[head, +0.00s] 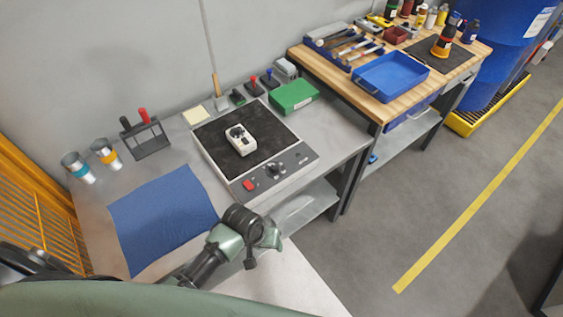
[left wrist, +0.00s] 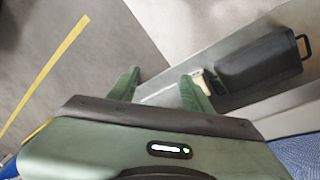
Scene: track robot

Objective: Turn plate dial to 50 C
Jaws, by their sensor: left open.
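The hot plate (head: 213,160) has a dark square top and a grey front panel, and stands on the grey bench. Its panel carries a black dial (head: 274,168) near the middle, a red switch (head: 249,185) at the left and a smaller knob at the right. The dial's markings are too small to read. My left gripper (head: 272,238) is in front of the bench's near edge, below and apart from the panel. In the left wrist view its two fingers (left wrist: 160,84) are spread with nothing held between them. My right gripper is not in view.
A white device with black parts (head: 240,140) rests on the plate top. A blue mat (head: 160,215) lies left of the plate, a green box (head: 293,97) behind it. In the left wrist view a black case (left wrist: 262,68) lies beyond the fingers. Open floor lies right.

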